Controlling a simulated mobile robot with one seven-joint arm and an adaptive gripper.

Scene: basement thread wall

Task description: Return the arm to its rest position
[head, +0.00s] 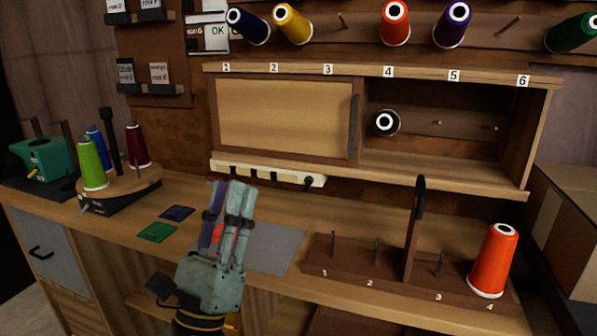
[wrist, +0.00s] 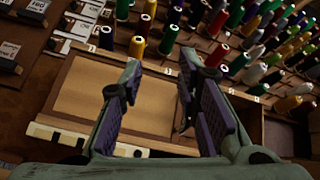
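My gripper (head: 230,205) is raised over the workbench in the head view, in front of the grey mat (head: 272,248). In the wrist view my gripper (wrist: 165,90) has its two fingers apart, with nothing between them. Beyond the fingers is the wall cabinet with its wooden sliding door (head: 285,118), which covers the left part, slots 1 to 3. The right part is open and holds a black spool (head: 386,122) on a peg under label 4. Part of the mat and a small red patch are hidden behind the fingers.
A peg rack (head: 340,262) stands on the bench at right, with an orange cone (head: 493,262) at peg 4 and a dark upright handle (head: 417,215). A spool carousel (head: 120,190) stands at left. A power strip (head: 265,175) runs under the cabinet.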

